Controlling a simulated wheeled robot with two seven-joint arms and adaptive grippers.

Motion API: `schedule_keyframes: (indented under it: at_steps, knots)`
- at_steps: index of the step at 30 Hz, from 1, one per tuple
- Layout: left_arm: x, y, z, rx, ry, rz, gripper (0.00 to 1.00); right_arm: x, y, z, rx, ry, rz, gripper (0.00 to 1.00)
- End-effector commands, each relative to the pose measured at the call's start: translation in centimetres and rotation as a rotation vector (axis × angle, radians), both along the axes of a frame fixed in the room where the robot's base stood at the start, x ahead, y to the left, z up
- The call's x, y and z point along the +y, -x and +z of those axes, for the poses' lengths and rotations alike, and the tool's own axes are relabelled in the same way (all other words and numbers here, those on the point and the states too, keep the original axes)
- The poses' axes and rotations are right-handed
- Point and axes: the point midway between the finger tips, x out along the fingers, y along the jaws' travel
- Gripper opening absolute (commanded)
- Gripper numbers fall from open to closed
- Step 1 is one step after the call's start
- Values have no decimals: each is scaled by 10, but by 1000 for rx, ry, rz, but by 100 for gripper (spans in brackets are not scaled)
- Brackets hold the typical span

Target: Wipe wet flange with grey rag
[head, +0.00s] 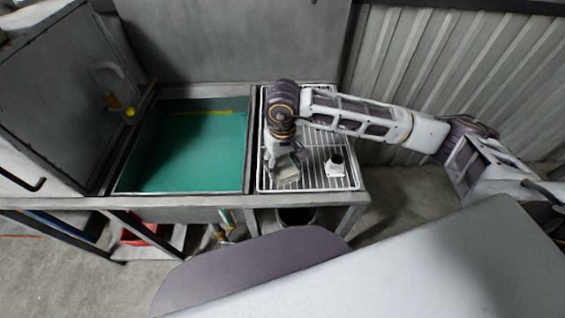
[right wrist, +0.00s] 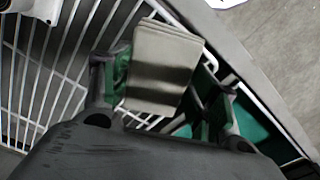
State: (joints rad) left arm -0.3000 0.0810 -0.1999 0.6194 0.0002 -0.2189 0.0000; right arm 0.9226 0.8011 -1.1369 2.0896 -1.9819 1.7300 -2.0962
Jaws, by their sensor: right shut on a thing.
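My right gripper (head: 281,166) is above the wire drying rack (head: 309,188) and is shut on the grey rag (head: 288,177). In the right wrist view, the folded grey rag (right wrist: 164,62) sits between the green-padded fingers of my right gripper (right wrist: 160,90). The pale flange (head: 337,166) with a dark opening stands on the rack, to the right of the rag and apart from it. Part of a white body, which looks like the flange (right wrist: 38,8), shows at the top left of the right wrist view. I cannot tell whether the flange is wet. My left gripper is out of view.
A tank of green liquid (head: 190,155) lies left of the rack, with a raised lid (head: 55,90) at its left. A dark bin (head: 296,216) and a red container (head: 137,234) are below the bench. A corrugated wall (head: 430,75) stands behind on the right.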

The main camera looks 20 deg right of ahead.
Motion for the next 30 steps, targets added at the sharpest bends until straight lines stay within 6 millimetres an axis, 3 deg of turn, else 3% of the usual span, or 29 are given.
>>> schedule_keyframes:
  at_steps: [30]
  knots:
    - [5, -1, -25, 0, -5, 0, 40, 4, -39, -2, -1, 0, 0, 41]
